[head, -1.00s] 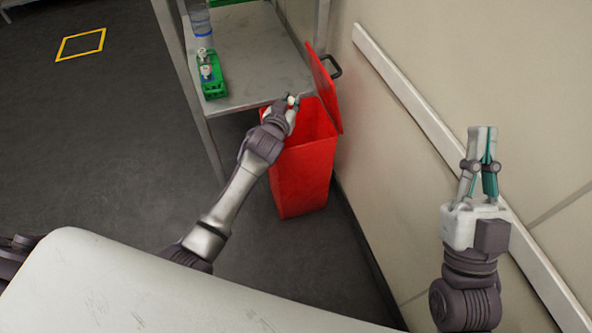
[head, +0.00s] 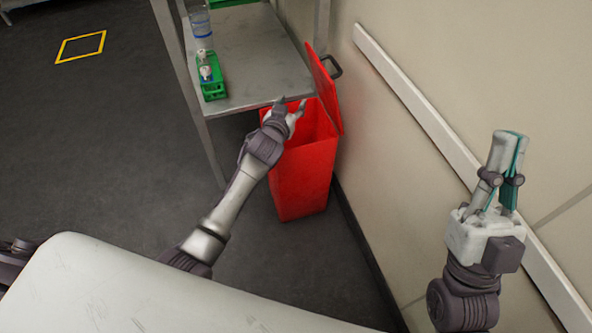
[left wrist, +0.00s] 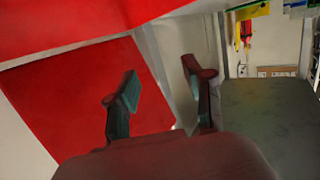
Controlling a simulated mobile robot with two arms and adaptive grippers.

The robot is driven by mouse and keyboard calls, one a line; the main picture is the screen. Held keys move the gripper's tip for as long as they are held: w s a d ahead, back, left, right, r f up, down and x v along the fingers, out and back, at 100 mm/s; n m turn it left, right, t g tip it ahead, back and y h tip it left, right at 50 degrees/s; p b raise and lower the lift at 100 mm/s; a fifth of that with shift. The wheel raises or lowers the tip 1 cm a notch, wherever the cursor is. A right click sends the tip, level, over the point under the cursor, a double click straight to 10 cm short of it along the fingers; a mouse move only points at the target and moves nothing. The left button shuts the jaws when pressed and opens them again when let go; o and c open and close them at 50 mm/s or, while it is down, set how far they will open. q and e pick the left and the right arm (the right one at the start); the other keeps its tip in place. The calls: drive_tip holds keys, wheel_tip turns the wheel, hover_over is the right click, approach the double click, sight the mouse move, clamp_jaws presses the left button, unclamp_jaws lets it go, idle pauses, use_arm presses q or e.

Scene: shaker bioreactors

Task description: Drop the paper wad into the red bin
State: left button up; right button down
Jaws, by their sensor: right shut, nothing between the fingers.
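The red bin (head: 302,178) stands on the floor against the wall, with its red lid (head: 325,85) raised on the right. My left gripper (head: 290,104) is over the left part of the bin's opening, beside the shelf corner. Its fingers are spread, and I see nothing between them in the head view. In the left wrist view the left gripper (left wrist: 160,78) is also open, with red bin surfaces (left wrist: 70,95) beyond it. The paper wad is not clearly visible in either view; the bin's inside is partly hidden. My right gripper (head: 511,140) is shut and empty, near the wall.
A metal shelf unit (head: 255,75) stands left of the bin, its corner close to my left gripper. It carries a green rack (head: 213,88) with tubes and a clear bottle (head: 200,22). A pale rail (head: 425,120) runs along the wall. The floor at left is clear.

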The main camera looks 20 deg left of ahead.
use_arm(q)
drive_tip(key=s, duration=0.4)
drive_tip(key=s+r, duration=0.1)
drive_tip(key=s, duration=0.3)
drive_tip(key=s+r, duration=0.1)
drive_tip(key=s, duration=0.2)
drive_tip(key=shift+s+r, duration=0.2)
drive_tip(key=shift+s, duration=0.2)
